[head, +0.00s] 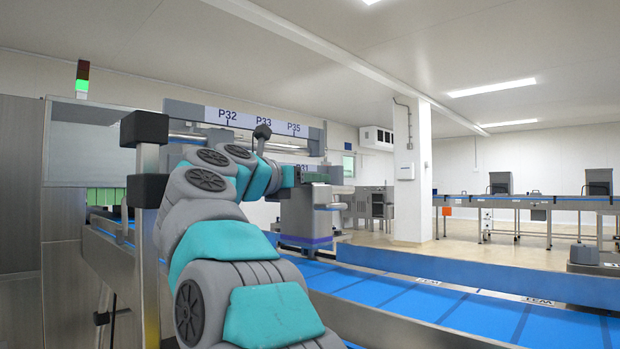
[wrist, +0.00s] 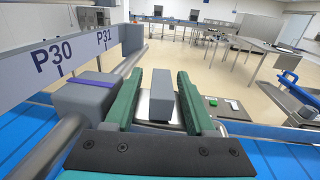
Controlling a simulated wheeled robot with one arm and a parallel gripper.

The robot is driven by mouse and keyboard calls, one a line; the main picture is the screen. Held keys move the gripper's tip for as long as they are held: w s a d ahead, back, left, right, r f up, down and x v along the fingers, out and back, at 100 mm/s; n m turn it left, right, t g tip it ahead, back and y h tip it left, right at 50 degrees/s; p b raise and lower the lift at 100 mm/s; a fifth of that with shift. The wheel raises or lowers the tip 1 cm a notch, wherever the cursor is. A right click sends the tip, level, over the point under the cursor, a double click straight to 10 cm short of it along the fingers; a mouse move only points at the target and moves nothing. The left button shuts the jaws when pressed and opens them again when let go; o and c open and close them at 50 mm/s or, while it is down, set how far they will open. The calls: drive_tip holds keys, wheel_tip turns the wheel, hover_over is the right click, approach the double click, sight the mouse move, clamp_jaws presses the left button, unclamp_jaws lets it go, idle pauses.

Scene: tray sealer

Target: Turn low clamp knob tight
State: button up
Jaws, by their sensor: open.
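A grey upright block (wrist: 161,98), seemingly the clamp knob, stands between the two green fingers of my gripper (wrist: 159,78) in the wrist view. The fingers are open, one on each side of it, with a gap showing. Its lower end is hidden by my gripper. In the head view my arm reaches forward to the machine, and my gripper (head: 314,175) is small and partly hidden by my wrist. The knob cannot be made out there.
A grey housing with a purple stripe (wrist: 92,97) sits left of my fingers, under a bar labelled P30 and P31 (wrist: 75,55). A blue conveyor belt (head: 440,305) runs along the right. Black blocks (head: 144,128) on a metal post stand close to my arm.

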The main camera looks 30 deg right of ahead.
drive_tip(key=shift+c, duration=0.3)
clamp_jaws()
drive_tip(key=shift+m+g+h, duration=0.4)
drive_tip(key=shift+m+g, duration=0.2)
drive_tip(key=shift+g, duration=0.3)
drive_tip(key=shift+s+g, duration=0.15)
drive_tip(key=shift+g, duration=0.15)
drive_tip(key=shift+o, duration=0.3)
unclamp_jaws()
